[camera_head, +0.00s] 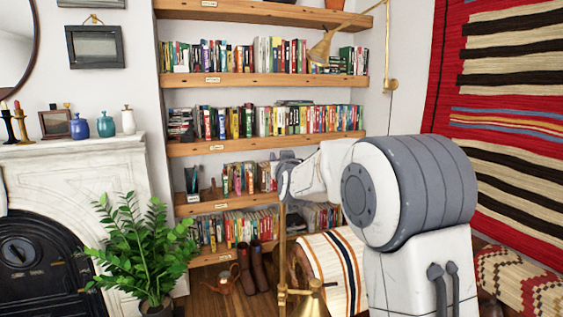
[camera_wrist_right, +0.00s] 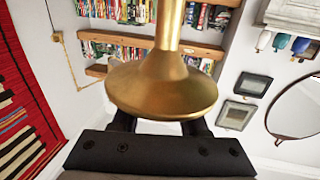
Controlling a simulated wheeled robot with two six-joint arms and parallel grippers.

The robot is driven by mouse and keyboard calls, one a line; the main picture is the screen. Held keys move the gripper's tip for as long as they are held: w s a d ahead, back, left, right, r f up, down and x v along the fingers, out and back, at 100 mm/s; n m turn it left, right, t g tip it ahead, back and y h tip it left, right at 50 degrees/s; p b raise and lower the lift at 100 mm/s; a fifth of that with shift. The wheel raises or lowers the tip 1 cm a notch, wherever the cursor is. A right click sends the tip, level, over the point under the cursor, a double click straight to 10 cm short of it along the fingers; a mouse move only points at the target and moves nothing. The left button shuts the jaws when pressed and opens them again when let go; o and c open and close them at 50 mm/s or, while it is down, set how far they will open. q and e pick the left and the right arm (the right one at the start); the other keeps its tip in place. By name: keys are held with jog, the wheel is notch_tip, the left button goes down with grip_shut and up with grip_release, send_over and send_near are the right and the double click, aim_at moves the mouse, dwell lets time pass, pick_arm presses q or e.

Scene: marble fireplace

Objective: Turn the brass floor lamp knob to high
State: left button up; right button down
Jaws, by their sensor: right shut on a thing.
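The brass floor lamp (camera_head: 282,245) stands in front of the bookshelf, with a thin pole, a side fitting and a brass shade (camera_head: 309,302) low in the head view. My right gripper (camera_head: 284,182) is at the upper end of the pole, partly hidden by my own arm. In the right wrist view, a flared brass piece (camera_wrist_right: 162,88) fills the middle, in front of my dark gripper fingers (camera_wrist_right: 160,123). It hides the fingertips and whatever they hold. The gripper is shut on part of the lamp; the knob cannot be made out. My left gripper is not in view.
The bookshelf (camera_head: 265,147) stands behind the lamp. A brass wall lamp (camera_head: 321,49) hangs at the upper right. A potted plant (camera_head: 142,245) and the marble fireplace (camera_head: 82,160) are at left. Brown boots (camera_head: 258,268) and a striped roll (camera_head: 335,262) stand near the pole.

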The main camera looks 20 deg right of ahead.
dwell(0.3)
jog(key=shift+c, duration=2.2)
grip_release()
jog(key=s+a+b, duration=0.2)
jog(key=s+b, duration=0.1)
jog(key=s, duration=0.7)
jog(key=shift+s, duration=0.15)
